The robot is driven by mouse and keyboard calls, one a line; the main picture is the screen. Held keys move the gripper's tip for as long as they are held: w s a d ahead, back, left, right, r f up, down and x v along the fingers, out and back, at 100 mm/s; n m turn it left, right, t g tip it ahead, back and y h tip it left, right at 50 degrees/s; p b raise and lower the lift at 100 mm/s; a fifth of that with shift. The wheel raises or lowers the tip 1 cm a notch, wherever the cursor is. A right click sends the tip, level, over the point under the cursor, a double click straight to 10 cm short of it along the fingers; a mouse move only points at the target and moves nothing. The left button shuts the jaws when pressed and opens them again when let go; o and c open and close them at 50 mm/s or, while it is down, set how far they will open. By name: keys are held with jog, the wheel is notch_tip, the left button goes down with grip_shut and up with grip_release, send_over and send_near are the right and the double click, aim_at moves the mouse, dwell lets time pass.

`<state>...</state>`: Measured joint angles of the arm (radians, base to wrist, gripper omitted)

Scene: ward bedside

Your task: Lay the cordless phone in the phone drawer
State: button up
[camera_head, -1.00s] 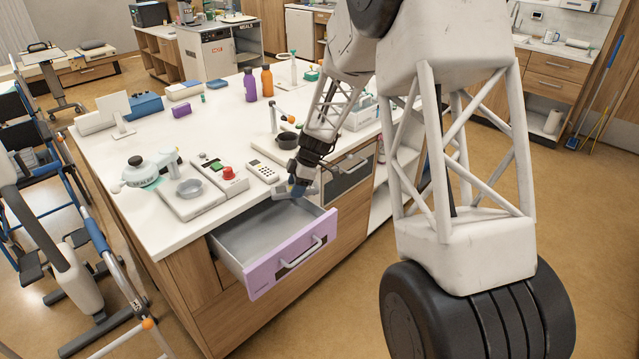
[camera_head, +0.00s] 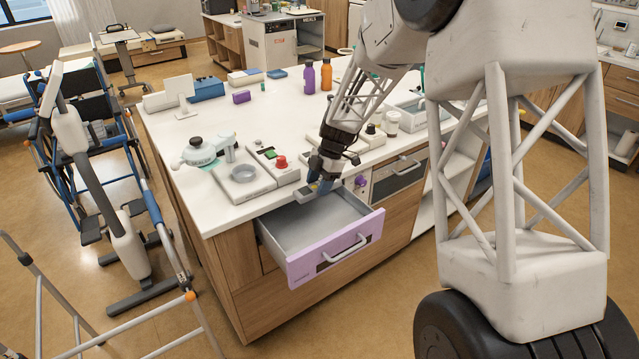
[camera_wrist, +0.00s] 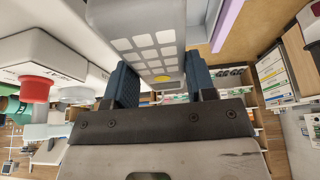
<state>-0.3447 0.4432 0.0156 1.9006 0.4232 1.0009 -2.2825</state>
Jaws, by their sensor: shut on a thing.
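The phone drawer (camera_head: 305,265) is pulled out of the counter, with a lilac front and a pale handle. Its grey inside looks empty. My gripper (camera_head: 317,189) is over the drawer's back edge, pointing down. In the wrist view, its two blue fingers (camera_wrist: 155,88) are shut on the cordless phone (camera_wrist: 145,42), which is grey with pale keys and one yellow key. The phone's lower end is between the fingers and its far end runs out of the picture. In the head view, a small grey part of the phone (camera_head: 305,195) shows beside the fingers.
The red button also shows in the wrist view (camera_wrist: 36,89). Purple (camera_head: 309,79) and orange (camera_head: 326,76) bottles stand farther back.

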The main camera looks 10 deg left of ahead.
aim_at(315, 229)
jog(key=shift+f, duration=0.15)
jog(key=shift+f, duration=6.85)
jog(key=shift+f, duration=0.5)
jog(key=o, duration=1.4)
jog(key=shift+r, duration=0.1)
jog(key=shift+r, duration=3.9)
jog(key=shift+d, duration=0.1)
